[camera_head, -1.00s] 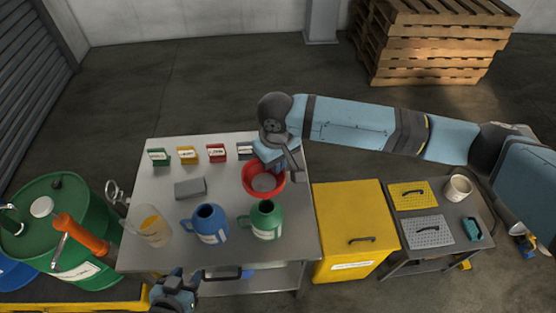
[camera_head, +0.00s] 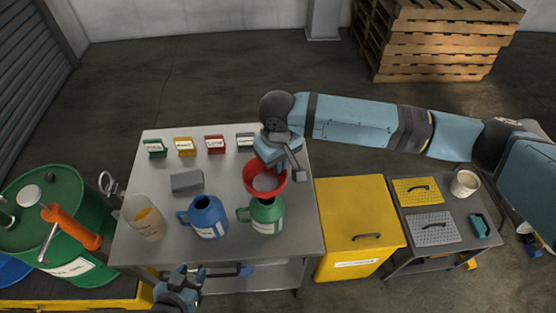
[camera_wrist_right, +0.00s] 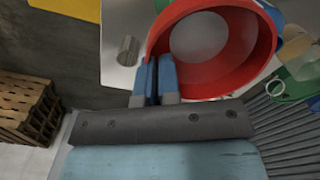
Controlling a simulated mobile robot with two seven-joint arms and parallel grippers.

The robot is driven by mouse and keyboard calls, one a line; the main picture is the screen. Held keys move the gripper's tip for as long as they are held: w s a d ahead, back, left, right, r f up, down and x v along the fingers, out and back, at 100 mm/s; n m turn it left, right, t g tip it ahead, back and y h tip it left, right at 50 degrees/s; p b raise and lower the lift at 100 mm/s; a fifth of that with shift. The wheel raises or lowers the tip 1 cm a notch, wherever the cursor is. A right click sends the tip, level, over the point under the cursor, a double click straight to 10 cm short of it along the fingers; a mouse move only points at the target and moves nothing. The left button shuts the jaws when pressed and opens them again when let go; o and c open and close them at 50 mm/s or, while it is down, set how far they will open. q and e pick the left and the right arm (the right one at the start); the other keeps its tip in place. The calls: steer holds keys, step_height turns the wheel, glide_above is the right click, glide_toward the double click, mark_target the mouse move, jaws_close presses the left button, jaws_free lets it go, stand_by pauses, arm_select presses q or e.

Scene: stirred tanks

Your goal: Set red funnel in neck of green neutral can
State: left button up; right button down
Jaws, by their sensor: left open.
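The red funnel (camera_head: 251,178) is a wide bowl with a pale round area inside. My right gripper (camera_head: 270,163) is shut on its rim; the wrist view also shows the fingers (camera_wrist_right: 154,80) pinching the red funnel (camera_wrist_right: 262,50). The green neutral can (camera_head: 266,220) stands upright on the steel table, handle to the left. In the head view the funnel's near rim overlaps the can's neck. The funnel's spout is hidden, so I cannot tell whether it is in the neck. My left gripper (camera_head: 181,277) is open and empty at the table's front edge.
A blue can (camera_head: 208,220) stands left of the green can, with a clear jug (camera_head: 146,222) further left. A grey block (camera_head: 187,182) and several small labelled boxes (camera_head: 185,147) sit behind. A yellow cabinet (camera_head: 350,212) stands right of the table (camera_head: 135,180).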

steer(key=shift+f, duration=0.8)
steer(key=shift+f+b, duration=0.45)
steer(key=shift+f, duration=1.25)
steer(key=c, duration=1.3)
jaws_free()
steer(key=shift+o, duration=0.2)
step_height(320, 180, up, 14)
steer(key=shift+f+b, duration=0.1)
steer(key=shift+b, duration=0.4)
